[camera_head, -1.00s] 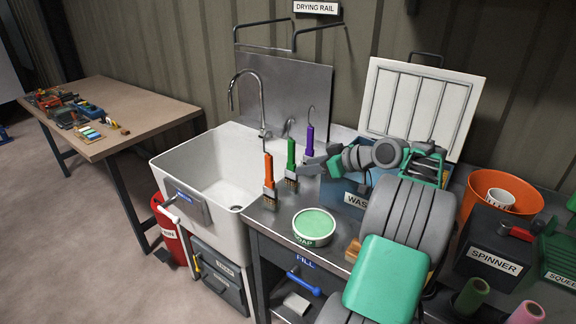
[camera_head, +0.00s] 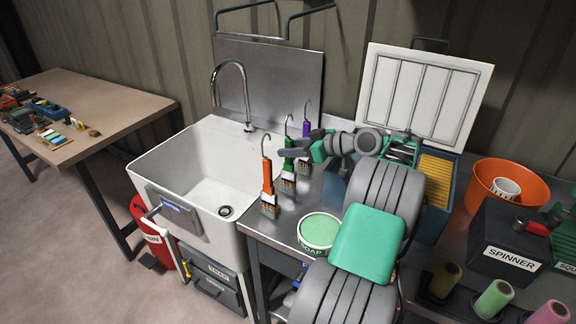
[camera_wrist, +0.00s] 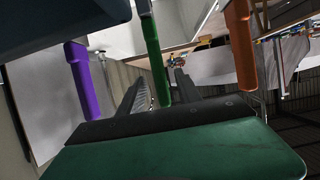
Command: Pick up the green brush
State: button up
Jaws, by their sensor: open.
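The green brush (camera_head: 288,168) stands upright on the steel counter between the orange brush (camera_head: 267,185) and the purple brush (camera_head: 305,140). It has a green handle, a wire hook on top and bristles below. My gripper (camera_head: 297,157) is open and sits at the green handle, partly covering it in the head view. In the wrist view, the green brush (camera_wrist: 153,55) shows between the two dark fingers of my gripper (camera_wrist: 160,78), which are apart. The purple brush (camera_wrist: 80,80) and orange brush (camera_wrist: 241,45) lie outside the fingers there. Whether a finger touches the green handle cannot be told.
A white sink (camera_head: 188,165) is left of the brushes. A soap tub (camera_head: 320,231) lies in front, near my arm. A blue bin (camera_head: 436,215) with a raised white lid (camera_head: 425,95) is to the right, beside an orange bucket (camera_head: 478,182) and a spinner box (camera_head: 510,235).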

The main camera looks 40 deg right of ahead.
jog(key=x, duration=0.3)
jog(key=shift+w+a+f+p, duration=0.15)
jog(key=shift+w+a+p, duration=0.1)
jog(key=shift+w+p, duration=0.1)
jog(key=shift+s, duration=0.1)
jog(key=shift+c, duration=0.5)
grip_shut()
